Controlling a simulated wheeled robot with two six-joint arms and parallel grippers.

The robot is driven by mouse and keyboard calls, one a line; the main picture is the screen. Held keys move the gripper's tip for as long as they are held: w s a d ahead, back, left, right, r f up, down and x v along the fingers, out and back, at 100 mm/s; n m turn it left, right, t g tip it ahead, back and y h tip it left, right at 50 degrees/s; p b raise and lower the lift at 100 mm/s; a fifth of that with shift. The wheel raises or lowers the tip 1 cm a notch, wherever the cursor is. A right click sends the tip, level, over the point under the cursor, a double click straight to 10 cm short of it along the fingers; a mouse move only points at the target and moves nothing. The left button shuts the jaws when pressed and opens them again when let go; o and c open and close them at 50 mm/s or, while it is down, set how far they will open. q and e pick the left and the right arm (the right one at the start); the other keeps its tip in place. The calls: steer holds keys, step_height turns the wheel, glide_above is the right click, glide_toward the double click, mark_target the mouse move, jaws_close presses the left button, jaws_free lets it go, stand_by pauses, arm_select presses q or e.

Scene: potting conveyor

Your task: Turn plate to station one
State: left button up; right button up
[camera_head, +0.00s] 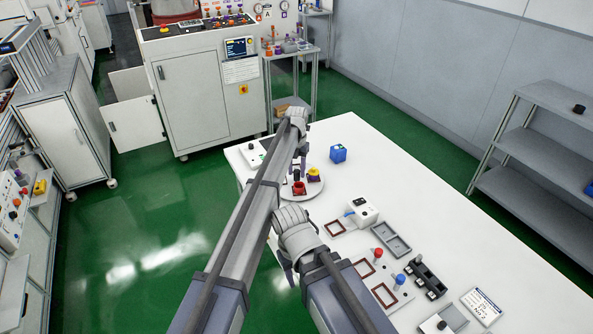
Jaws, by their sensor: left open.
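The round white plate (318,189) lies on the white table's left part, near its far end. A red piece (299,188), a yellow piece with a purple base (314,174) and a dark piece stand on it. My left gripper (297,172) points down over the plate's far left part, open, close to the dark piece; whether it touches anything I cannot tell. My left arm hides part of the plate's left side. My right gripper (288,272) hangs at the table's left edge, well nearer than the plate; its fingers are mostly hidden. Station markings are not readable.
A white device (362,211), a grey tray (391,240), red-framed slots and red and blue knobs (399,280) occupy the nearer table. The table's right side is clear. A grey shelf (540,150) stands at right.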

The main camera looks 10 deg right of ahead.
mark_target(296, 170)
arm_select(q)
step_height(296, 170, up, 6)
steer(key=p, duration=0.5)
steer(key=shift+r+p, duration=0.25)
steer(key=shift+p, duration=0.15)
steer(key=shift+c, duration=0.2)
